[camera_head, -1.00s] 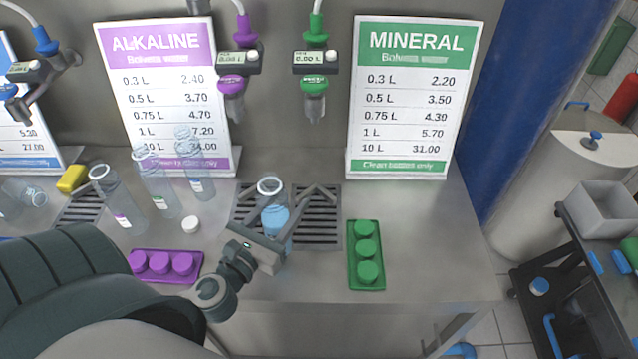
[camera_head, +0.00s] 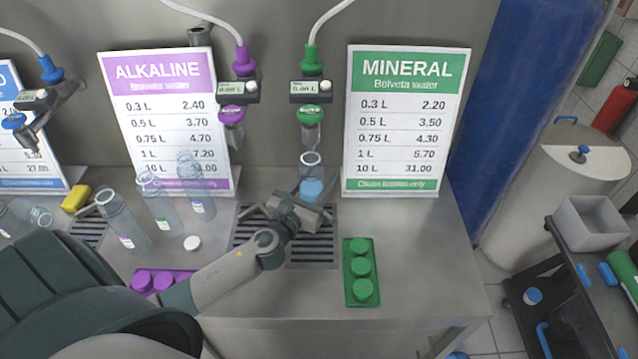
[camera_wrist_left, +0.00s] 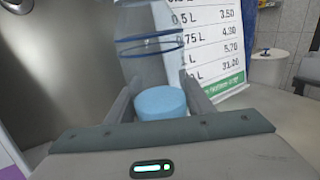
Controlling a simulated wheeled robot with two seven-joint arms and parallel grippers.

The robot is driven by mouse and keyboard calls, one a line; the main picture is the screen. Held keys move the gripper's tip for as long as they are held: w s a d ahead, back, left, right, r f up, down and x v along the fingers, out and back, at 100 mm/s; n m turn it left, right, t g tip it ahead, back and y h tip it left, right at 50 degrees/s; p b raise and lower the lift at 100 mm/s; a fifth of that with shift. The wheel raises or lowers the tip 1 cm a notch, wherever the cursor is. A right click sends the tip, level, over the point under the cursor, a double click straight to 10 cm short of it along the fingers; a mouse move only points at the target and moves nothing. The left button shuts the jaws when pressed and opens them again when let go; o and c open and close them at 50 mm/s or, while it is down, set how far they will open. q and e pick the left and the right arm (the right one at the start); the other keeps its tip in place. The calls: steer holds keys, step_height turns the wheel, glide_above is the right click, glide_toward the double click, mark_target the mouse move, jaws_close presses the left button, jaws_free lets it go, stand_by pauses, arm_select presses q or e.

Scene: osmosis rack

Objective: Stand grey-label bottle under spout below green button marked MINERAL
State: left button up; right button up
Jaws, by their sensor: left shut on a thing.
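My left gripper (camera_head: 306,205) is shut on a clear bottle (camera_head: 311,164) with a light-blue part low in it. The held bottle looks upright; its label is not visible. Its mouth appears just below the green MINERAL spout (camera_head: 311,132) in the head view, over or near the drain grate (camera_head: 316,248); I cannot tell whether its base touches. In the left wrist view the clear bottle (camera_wrist_left: 150,65) with blue rings rises between the fingers, and the light-blue part (camera_wrist_left: 160,103) is round. The green button (camera_head: 310,113) is above the spout. My right gripper is not in view.
A green cap tray (camera_head: 348,290) lies right of the grate, a purple one (camera_head: 178,272) left.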

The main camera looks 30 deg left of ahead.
arm_select(q)
steer(key=shift+w, duration=0.15)
steer(key=shift+f, duration=0.1)
step_height(320, 180, down, 3)
steer(key=shift+f+b, duration=0.1)
steer(key=shift+b, duration=0.25)
steer(key=shift+f, duration=0.2)
steer(key=o, duration=1.3)
steer(key=shift+r, duration=0.2)
